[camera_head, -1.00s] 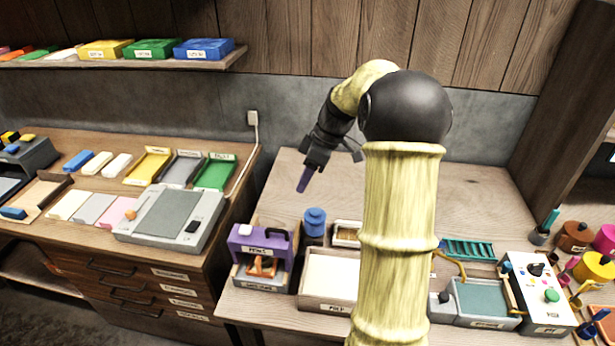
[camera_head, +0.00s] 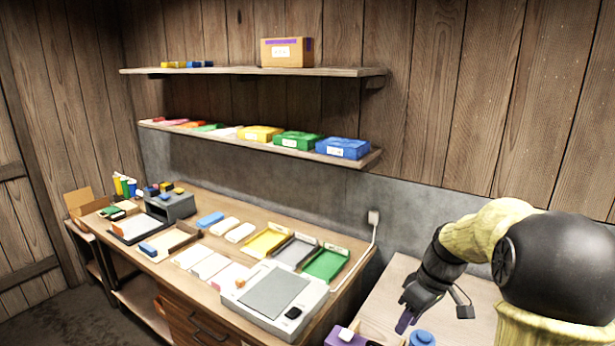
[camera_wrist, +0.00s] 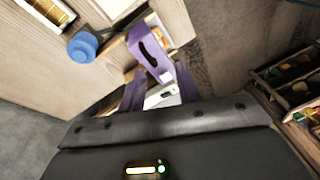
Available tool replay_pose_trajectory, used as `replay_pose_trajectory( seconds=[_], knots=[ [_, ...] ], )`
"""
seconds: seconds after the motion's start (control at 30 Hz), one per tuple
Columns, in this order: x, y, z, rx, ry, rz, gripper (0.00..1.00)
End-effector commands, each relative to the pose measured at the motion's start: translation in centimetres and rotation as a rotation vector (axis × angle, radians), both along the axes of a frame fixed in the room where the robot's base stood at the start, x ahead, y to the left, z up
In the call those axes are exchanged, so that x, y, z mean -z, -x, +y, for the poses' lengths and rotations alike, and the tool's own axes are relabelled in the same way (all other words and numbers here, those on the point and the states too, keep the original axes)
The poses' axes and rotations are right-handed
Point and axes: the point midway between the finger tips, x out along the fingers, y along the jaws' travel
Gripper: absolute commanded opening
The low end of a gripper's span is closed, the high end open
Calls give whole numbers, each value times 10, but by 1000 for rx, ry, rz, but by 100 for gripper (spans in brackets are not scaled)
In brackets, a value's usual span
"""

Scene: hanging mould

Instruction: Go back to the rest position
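My gripper (camera_head: 405,322) is at the lower right of the head view, raised over the right-hand table, its purple fingers pointing down. In the wrist view my gripper's two purple fingers (camera_wrist: 160,92) stand apart. A pale grey-white thing (camera_wrist: 162,96) shows between them; I cannot tell what it is, but it looks to lie beyond them. I see nothing held in the head view. The purple press (camera_wrist: 150,50) and the blue jar (camera_wrist: 83,44) are below the gripper. In the head view only the tops of the press (camera_head: 345,338) and jar (camera_head: 422,338) show.
The left bench holds a grey-white scale (camera_head: 275,295), colored trays (camera_head: 325,263) and blocks (camera_head: 210,219). Two wall shelves carry colored boxes (camera_head: 343,148) and a cardboard box (camera_head: 287,52). A gap separates the bench from the right-hand table (camera_head: 385,290), whose back part is bare.

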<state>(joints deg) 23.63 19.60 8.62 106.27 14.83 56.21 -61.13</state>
Motion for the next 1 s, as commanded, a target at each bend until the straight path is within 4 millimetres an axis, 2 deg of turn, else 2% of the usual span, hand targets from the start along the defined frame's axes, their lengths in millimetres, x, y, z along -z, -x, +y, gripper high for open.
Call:
replay_pose_trajectory(
  seconds=[0.03, 0.2, 0.53, 0.7, 1.0],
  knots=[
    [5, 13, 12, 50, 34, 11, 33],
    [23, 52, 37, 256, 126, 13, 33],
    [51, 131, 71, 598, 171, -69, 33],
    [56, 145, 75, 664, 157, -87, 33],
    [56, 145, 75, 668, 157, -86, 33]
  ],
)
